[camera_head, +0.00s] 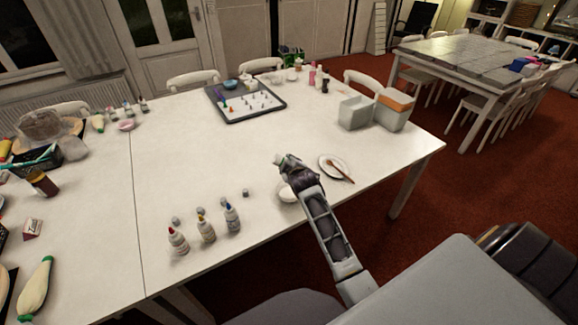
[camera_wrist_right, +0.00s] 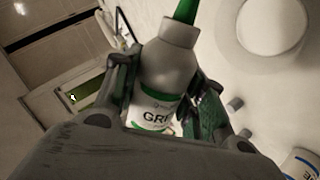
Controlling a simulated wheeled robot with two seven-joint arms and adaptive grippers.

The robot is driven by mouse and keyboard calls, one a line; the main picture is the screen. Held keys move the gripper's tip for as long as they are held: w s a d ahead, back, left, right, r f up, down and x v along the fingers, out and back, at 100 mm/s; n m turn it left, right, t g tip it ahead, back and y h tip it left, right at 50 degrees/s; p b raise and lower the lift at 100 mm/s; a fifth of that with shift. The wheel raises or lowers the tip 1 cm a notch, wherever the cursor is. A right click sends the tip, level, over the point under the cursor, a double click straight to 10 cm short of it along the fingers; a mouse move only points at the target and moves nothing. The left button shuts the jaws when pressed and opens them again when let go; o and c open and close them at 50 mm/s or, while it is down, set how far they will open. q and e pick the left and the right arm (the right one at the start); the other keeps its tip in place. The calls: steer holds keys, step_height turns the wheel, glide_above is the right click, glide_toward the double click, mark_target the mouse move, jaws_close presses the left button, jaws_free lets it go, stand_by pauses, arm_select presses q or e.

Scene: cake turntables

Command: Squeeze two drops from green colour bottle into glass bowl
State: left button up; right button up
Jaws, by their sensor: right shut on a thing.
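My right gripper (camera_head: 287,163) is shut on the green colour bottle (camera_wrist_right: 168,70), a white bottle with a green nozzle and a label that begins "GR". The fingers grip its sides in the right wrist view (camera_wrist_right: 166,100), where the nozzle points to the top of the picture. The bottle is mostly hidden by the gripper in the head view. A pale round bowl (camera_head: 286,194) stands on the table, partly covered by my right arm. It appears to be the round vessel at upper right in the wrist view (camera_wrist_right: 272,32). I cannot see any drops. My left gripper is not in view.
Red-, yellow- and blue-tipped bottles (camera_head: 206,229) stand left of the bowl, with small loose caps (camera_head: 245,193) nearby. A plate with a brush (camera_head: 326,158) lies to the right. A dark-rimmed tray (camera_head: 234,118) and grey boxes (camera_head: 355,113) are farther back.

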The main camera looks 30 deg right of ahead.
mark_target(280, 164)
steer(key=shift+w+a+f+m, duration=0.2)
steer(key=shift+w+m, duration=0.05)
steer(key=shift+m, duration=0.55)
steer(key=shift+w+a+f+m+h, duration=0.1)
steer(key=shift+w+a+m+h, duration=0.15)
steer(key=shift+m+h, duration=0.2)
steer(key=shift+w+a+m+h, duration=0.15)
steer(key=shift+a+m+h, duration=0.2)
steer(key=shift+m, duration=0.2)
steer(key=shift+w+a+r+m+h, duration=0.1)
steer(key=shift+w+a+m+h, duration=0.2)
steer(key=shift+m, duration=0.35)
steer(key=shift+w+a+r+m+h, duration=0.1)
steer(key=shift+w+a+m+h, duration=0.1)
steer(key=shift+m+h, duration=0.35)
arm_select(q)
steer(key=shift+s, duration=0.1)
arm_select(e)
steer(key=shift+m, duration=0.6)
steer(key=shift+t+h, duration=0.25)
steer(key=shift+t, duration=0.05)
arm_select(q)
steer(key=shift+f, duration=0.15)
